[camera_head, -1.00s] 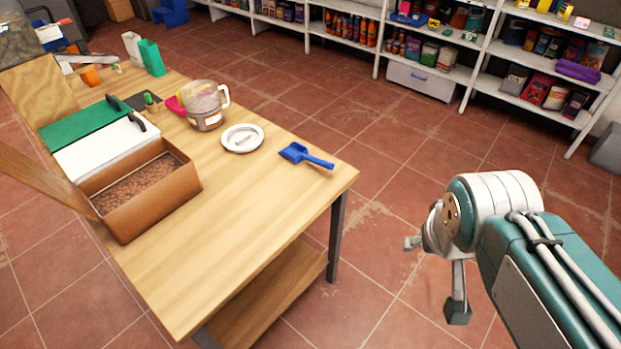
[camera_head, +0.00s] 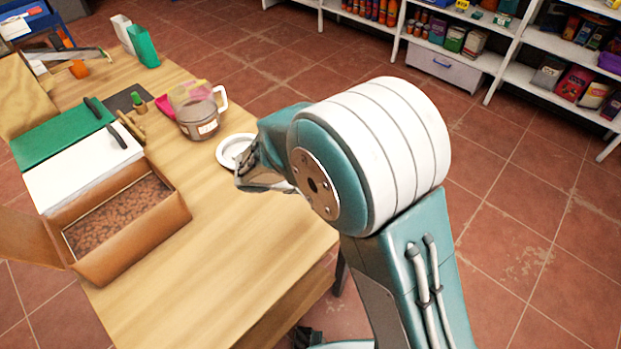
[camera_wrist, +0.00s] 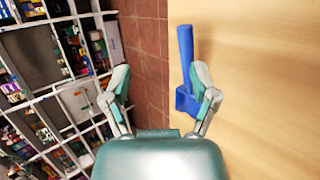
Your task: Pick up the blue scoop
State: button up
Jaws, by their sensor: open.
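The blue scoop (camera_wrist: 186,58) lies on the wooden table (camera_wrist: 257,90), near its edge, in the wrist view. Its handle points to the top of that picture, and its pan is partly covered by my right finger. My gripper (camera_wrist: 162,85) is open and empty, with its fingers spread to either side of the table edge. The scoop lies toward the right finger; I cannot tell whether they touch. In the head view, my arm hides the scoop, and the gripper (camera_head: 262,180) is seen only in part, over the table beside the white plate.
The white plate (camera_head: 228,152) and a clear measuring jug (camera_head: 199,118) stand close to my gripper. An open cardboard box (camera_head: 150,226) and a green board (camera_head: 62,136) lie at the left. The table's near part is clear. Shelves (camera_head: 510,55) line the back.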

jog(key=a+f, duration=0.1)
jog(key=a, duration=0.1)
jog(key=a+f+n+t, duration=0.1)
jog(key=a+f, duration=0.1)
jog(key=a+f+n+t, duration=0.1)
jog(key=a+f, duration=0.1)
jog(key=shift+w+a, duration=0.3)
jog(key=shift+w, duration=0.05)
jog(key=shift+w+a+f, duration=0.1)
jog(key=shift+f, duration=0.15)
jog(key=w+d, duration=0.1)
jog(key=d+f, duration=0.1)
jog(key=d, duration=0.1)
jog(key=w+d+f, duration=0.1)
jog(key=shift+w+d+f, duration=0.15)
jog(key=shift+w+d, duration=0.15)
jog(key=shift+w, duration=0.05)
jog(key=x, duration=0.4)
jog(key=shift+w+a+f, duration=0.15)
jog(key=shift+w+f, duration=0.15)
jog(key=shift+w+d+f, duration=0.1)
jog(key=shift+w+d, duration=0.05)
jog(key=shift+d, duration=0.35)
jog(key=shift+a, duration=0.1)
grip_shut()
jog(key=shift+a, duration=0.1)
